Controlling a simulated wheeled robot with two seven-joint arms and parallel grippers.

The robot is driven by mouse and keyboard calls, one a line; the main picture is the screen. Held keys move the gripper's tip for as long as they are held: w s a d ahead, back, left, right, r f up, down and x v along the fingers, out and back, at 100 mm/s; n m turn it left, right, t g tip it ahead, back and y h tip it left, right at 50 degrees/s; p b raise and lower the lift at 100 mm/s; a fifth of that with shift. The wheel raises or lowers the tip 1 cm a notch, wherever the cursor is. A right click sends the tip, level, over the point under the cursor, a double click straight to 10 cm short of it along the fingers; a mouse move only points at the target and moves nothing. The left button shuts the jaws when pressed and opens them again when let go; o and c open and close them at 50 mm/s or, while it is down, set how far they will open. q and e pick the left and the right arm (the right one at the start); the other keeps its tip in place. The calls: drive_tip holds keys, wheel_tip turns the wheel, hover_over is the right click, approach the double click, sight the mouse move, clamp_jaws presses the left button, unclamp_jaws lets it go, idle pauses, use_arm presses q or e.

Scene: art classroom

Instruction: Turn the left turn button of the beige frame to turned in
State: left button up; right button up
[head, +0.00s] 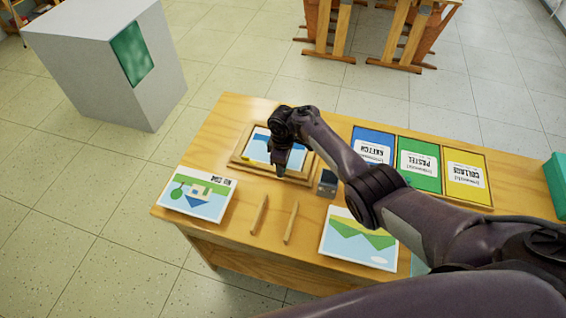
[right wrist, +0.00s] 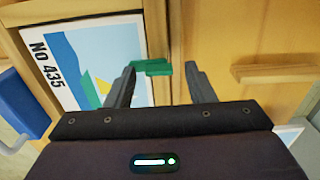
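The beige frame (head: 238,162) lies on the wooden table, with a blue, green and yellow picture inside. In the right wrist view its rail (right wrist: 161,20) runs from top to bottom, next to the picture (right wrist: 90,50) marked "NO 435". A green turn button (right wrist: 152,68) lies crosswise on that rail, one end reaching toward the picture. My right gripper (head: 281,172) is over the front rail, pointing down. In the right wrist view its fingers (right wrist: 161,84) are apart, with the button between them near the left fingertip; contact cannot be told. My left gripper is not in view.
Two wooden sticks (head: 259,214) lie in front of the frame. Picture cards lie at front left (head: 197,194) and front right (head: 358,240). A small dark block (head: 327,183) stands right of the frame. Blue, green and yellow panels (head: 418,166) lie at the back right.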

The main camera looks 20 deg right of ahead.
wheel_tip(320, 180, up, 8)
drive_tip(key=shift+f+p, duration=0.1)
drive_tip(key=shift+p, duration=0.65)
